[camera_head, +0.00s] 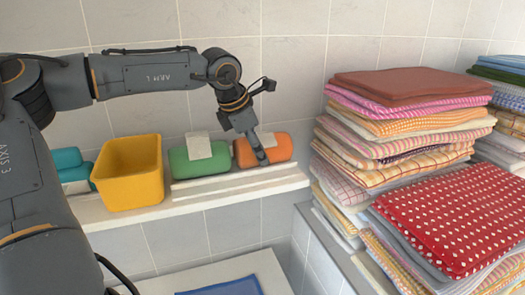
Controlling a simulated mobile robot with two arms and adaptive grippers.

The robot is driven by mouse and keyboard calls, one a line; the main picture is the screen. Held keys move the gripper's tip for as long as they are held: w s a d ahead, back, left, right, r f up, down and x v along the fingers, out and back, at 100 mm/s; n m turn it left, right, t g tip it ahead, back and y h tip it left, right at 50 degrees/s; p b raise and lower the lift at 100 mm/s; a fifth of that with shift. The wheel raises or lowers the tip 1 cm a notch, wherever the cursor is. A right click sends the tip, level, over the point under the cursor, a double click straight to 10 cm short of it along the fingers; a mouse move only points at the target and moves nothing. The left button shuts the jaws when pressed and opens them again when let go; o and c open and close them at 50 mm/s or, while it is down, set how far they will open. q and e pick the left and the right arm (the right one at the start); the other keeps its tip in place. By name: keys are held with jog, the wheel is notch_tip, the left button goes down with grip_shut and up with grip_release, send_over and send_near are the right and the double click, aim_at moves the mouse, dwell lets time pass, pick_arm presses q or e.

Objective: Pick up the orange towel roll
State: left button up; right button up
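The orange towel roll (280,148) lies on the light wall shelf, at the right end of the row. My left arm comes in from the left, and its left gripper (261,157) points down in front of the roll's left part, overlapping it in the picture. The fingers show as one narrow dark shape, so I cannot tell whether they are open or shut, or whether they touch the roll. Part of the roll is hidden behind the gripper. My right gripper is not in view.
A yellow bin (130,172) and teal rolls (68,160) stand further left. Tall stacks of folded towels (400,115) fill the right. The shelf (240,188) has a raised front ledge.

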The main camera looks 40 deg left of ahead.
pick_arm(q)
jog(key=shift+c, duration=1)
